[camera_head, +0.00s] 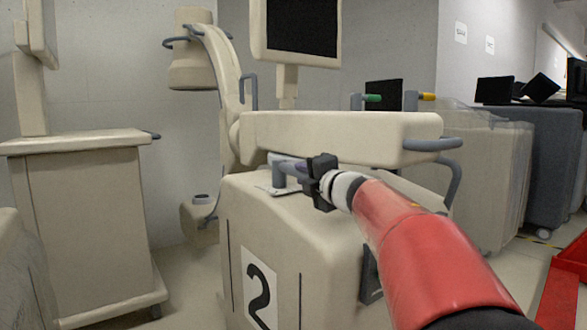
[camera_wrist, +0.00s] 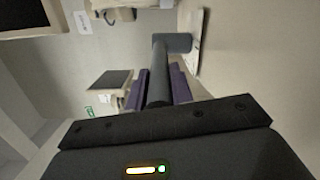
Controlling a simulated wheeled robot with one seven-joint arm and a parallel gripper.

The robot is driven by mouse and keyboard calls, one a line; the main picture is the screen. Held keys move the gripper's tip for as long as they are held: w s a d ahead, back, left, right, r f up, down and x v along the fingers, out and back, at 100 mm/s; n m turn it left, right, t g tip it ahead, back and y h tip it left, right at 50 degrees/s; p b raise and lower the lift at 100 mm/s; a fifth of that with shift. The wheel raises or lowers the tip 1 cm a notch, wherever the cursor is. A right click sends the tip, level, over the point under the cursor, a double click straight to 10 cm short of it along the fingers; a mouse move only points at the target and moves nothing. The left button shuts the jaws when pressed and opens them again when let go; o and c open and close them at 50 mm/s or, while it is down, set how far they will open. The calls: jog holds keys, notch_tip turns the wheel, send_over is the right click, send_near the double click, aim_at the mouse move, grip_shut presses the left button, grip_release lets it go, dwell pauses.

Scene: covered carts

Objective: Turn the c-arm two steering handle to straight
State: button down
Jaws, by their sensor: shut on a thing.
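The c-arm two (camera_head: 240,215) is a cream cart with a large black "2" on its front, just ahead of me. Its steering handle (camera_head: 279,177) is a blue-grey bar on a short post, above a white plate on top of the cart base and under the cream upper arm. My gripper (camera_head: 291,164) reaches in from the right and is shut on this handle. In the wrist view the handle (camera_wrist: 172,43) runs as a dark grey T-shaped bar down between the purple finger pads of my gripper (camera_wrist: 158,88). The handle's end is hidden by the gripper body.
The cream upper arm (camera_head: 330,125) hangs close above my gripper. A cream cart (camera_head: 85,220) stands at left, a monitor (camera_head: 302,28) above. Plastic-covered carts (camera_head: 490,175) stand at right, with a red object (camera_head: 560,295) on the floor. Some floor shows between the carts.

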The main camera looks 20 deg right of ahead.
jog(key=shift+w+d+n+y+p, duration=0.25)
jog(key=shift+d+n+y+p, duration=0.5)
jog(key=shift+d+y, duration=0.35)
jog(key=shift+r, duration=0.1)
jog(key=c, duration=1.2)
grip_release()
jog(key=shift+c, duration=0.2)
jog(key=shift+g, duration=0.3)
jog(key=shift+a, duration=0.1)
jog(key=v, duration=0.7)
jog(key=shift+s+d, duration=0.2)
jog(key=shift+s, duration=0.15)
jog(key=shift+s, duration=0.1)
